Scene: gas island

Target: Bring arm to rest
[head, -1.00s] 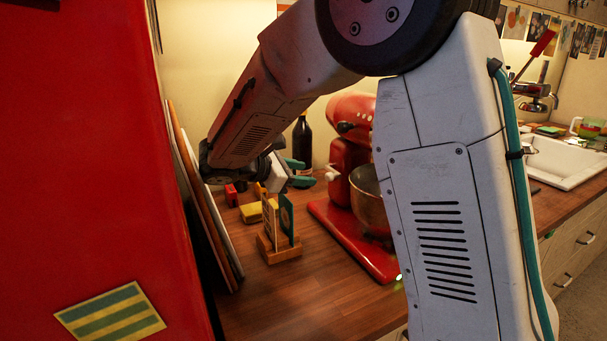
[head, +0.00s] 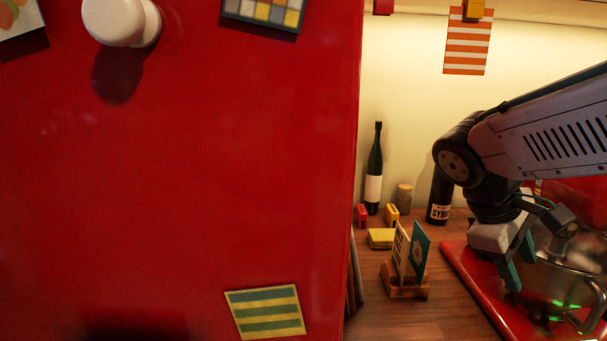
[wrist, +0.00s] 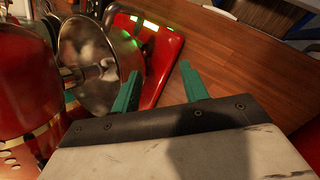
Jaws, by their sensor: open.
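My gripper (head: 519,268) has teal fingers and hangs down at the end of my arm on the right of the head view, over or in front of the red stand mixer. In the wrist view the two fingers of my gripper (wrist: 160,72) are spread apart with nothing between them. The mixer's metal bowl (wrist: 98,68) lies just left of the fingers there. The bowl (head: 560,280) is partly hidden behind the gripper in the head view. I cannot tell the exact gap between fingers and bowl.
A red cabinet or fridge door (head: 190,190) fills the left. A wooden holder (head: 404,287) with upright cards stands left of the mixer's red base (head: 485,290). Wooden counter is bare in front.

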